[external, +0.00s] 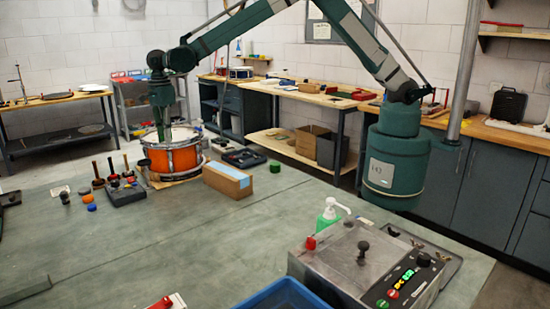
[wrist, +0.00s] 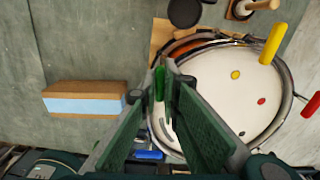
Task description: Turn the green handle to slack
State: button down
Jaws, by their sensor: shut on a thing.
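The orange drum (external: 172,158) with a pale head stands on the bench in the external view; its head (wrist: 225,88) fills the right of the wrist view. The green handle (wrist: 159,80) is at the drum's rim, on the left side in the wrist view. My gripper (wrist: 163,88) points down over the rim and is shut on the green handle, with its fingers on both sides of it. The fingers hide the handle's lower part. The external view shows my gripper (external: 164,128) above the drum, where the handle is too small to make out.
Yellow (wrist: 273,43), red (wrist: 313,104) and blue (wrist: 148,155) handles stand around the rim. A cardboard box (external: 228,180) lies right of the drum. A dark block with upright tools (external: 124,192) stands at its left.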

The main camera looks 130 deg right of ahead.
jog(key=n+b, duration=0.2)
jog(key=n, duration=0.2)
jog(key=shift+f, duration=0.1)
jog(key=n+b, duration=0.2)
jog(key=n, duration=0.2)
jog(key=shift+n, duration=0.3)
jog(key=n+b, duration=0.1)
jog(key=n, duration=0.3)
jog(key=shift+n+b, duration=0.3)
jog(key=n, duration=0.3)
jog(key=shift+n+b, duration=0.3)
jog(key=shift+b, duration=0.1)
jog(key=n, duration=0.3)
jog(key=shift+n+b, duration=0.3)
jog(key=shift+b, duration=0.05)
jog(key=n, duration=0.4)
jog(key=shift+b, duration=0.3)
jog(key=n, duration=0.9)
jog(key=shift+n+b, duration=0.3)
jog(key=shift+b, duration=0.1)
jog(key=n, duration=1.3)
jog(key=shift+b, duration=0.3)
jog(key=shift+n, duration=2.2)
